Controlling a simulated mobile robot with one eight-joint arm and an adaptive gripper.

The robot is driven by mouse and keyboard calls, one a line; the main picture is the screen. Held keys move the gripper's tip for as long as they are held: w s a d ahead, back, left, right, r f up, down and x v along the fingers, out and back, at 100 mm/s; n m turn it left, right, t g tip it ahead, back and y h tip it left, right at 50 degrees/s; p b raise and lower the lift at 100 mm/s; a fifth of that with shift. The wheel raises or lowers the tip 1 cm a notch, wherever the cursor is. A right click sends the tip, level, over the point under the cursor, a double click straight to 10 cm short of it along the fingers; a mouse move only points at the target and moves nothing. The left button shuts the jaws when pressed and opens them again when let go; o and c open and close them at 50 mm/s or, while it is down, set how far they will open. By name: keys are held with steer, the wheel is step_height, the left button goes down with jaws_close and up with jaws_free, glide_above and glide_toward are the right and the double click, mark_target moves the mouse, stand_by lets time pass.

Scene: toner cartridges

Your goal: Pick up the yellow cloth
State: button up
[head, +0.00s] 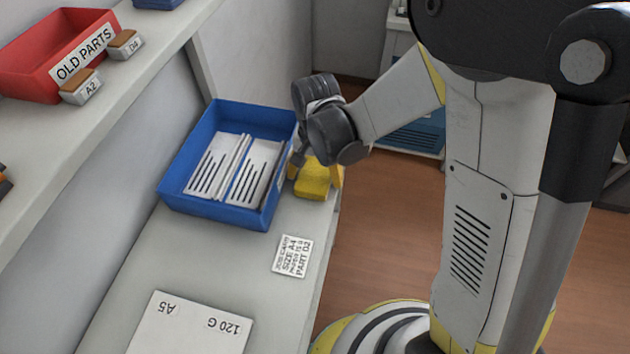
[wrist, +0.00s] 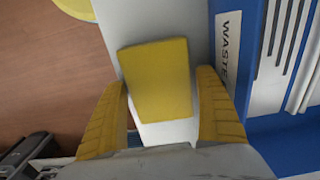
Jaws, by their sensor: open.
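The yellow cloth (head: 313,182) lies on the grey bench top near its right edge, just right of the blue bin. In the wrist view the yellow cloth (wrist: 157,79) is a flat folded pad, lying ahead of and between my two yellow fingers. My gripper (wrist: 165,100) is open, with a finger on either side of the near part of the cloth. In the head view my gripper (head: 318,172) is over the cloth, and my wrist hides part of it. I cannot tell whether the fingers touch the cloth.
The blue bin (head: 180,202), holding grey slotted parts, stands close left of the cloth; its label (wrist: 228,62) reads "WASTE". A printed card (head: 292,257) and a white A5 pack (head: 188,330) lie nearer. A red "OLD PARTS" bin (head: 30,60) stands on the upper shelf.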

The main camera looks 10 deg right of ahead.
mark_target(315, 175)
steer(key=c, duration=0.8)
steer(key=shift+o, duration=0.2)
steer(key=shift+r, duration=0.15)
steer(key=shift+r+p, duration=0.25)
steer(key=shift+p, duration=0.1)
step_height(315, 175, up, 4)
steer(key=shift+f+p, duration=0.1)
steer(key=shift+p, duration=1.05)
steer(key=s+d+r+p, duration=0.3)
steer(key=d+r, duration=0.3)
steer(key=d, duration=0.5)
steer(key=shift+s+r+p, duration=0.2)
steer(key=shift+r+p, duration=0.05)
steer(key=shift+p, duration=0.3)
steer(key=shift+d, duration=0.1)
